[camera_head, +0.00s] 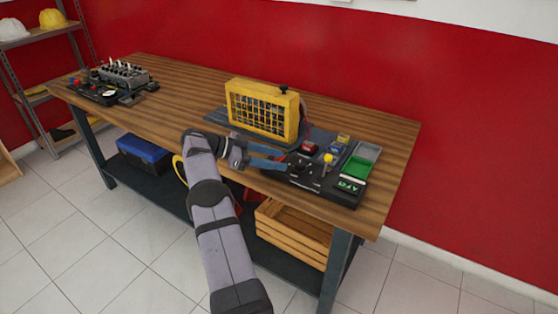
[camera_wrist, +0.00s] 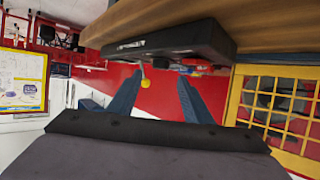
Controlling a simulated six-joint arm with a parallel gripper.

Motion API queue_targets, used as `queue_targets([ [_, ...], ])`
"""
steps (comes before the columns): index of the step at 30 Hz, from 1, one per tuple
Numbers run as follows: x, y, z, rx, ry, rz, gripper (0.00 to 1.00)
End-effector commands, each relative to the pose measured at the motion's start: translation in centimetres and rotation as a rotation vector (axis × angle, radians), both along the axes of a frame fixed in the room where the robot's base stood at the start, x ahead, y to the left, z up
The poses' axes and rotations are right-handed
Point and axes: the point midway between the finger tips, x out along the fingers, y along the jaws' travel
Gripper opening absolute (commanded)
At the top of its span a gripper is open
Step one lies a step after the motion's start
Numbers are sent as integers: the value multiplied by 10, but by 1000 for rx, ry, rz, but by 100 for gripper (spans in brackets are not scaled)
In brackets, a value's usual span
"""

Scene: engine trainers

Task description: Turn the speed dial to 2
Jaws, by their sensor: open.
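The dark control panel (camera_head: 312,188) sits at the front right of the bench, in front of the yellow-caged engine trainer (camera_head: 262,110). A small dark knob-like shape (camera_head: 300,169) shows on its top near my fingertips; I cannot tell whether it is the speed dial, and no dial marks are readable. My gripper (camera_head: 284,160) is open and empty at the panel's left side, its blue fingers pointing right. In the wrist view my gripper (camera_wrist: 157,100) shows two spread fingers with nothing between them at the tips, and the panel (camera_wrist: 175,42) appears upside down beyond them.
A yellow-knobbed lever (camera_head: 327,159), a red button (camera_head: 309,147) and a green tray (camera_head: 357,167) are on the panel. A green display (camera_head: 348,186) is at its front right. Another trainer (camera_head: 122,75) stands at the far left. The bench (camera_head: 185,98) is clear between them.

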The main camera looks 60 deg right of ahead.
Motion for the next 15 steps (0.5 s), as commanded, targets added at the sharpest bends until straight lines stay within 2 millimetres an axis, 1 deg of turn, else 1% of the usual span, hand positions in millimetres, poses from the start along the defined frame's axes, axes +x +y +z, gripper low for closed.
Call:
queue_targets([
  [1,-6,-4,0,-1,-1,-12,45],
  [2,-11,-7,6,-6,-8,-22,45],
  [5,-21,-16,33,-39,-48,-46,45],
  [8,-36,-26,74,-87,-106,-76,45],
  [9,-44,-29,93,-107,-129,-91,45],
  [11,-58,-30,115,-124,-147,-111,45],
  [12,-70,-30,129,-128,-151,-125,45],
  [14,-90,-28,148,-137,-137,-144,45],
  [15,-106,-27,161,-146,-112,-154,45],
])
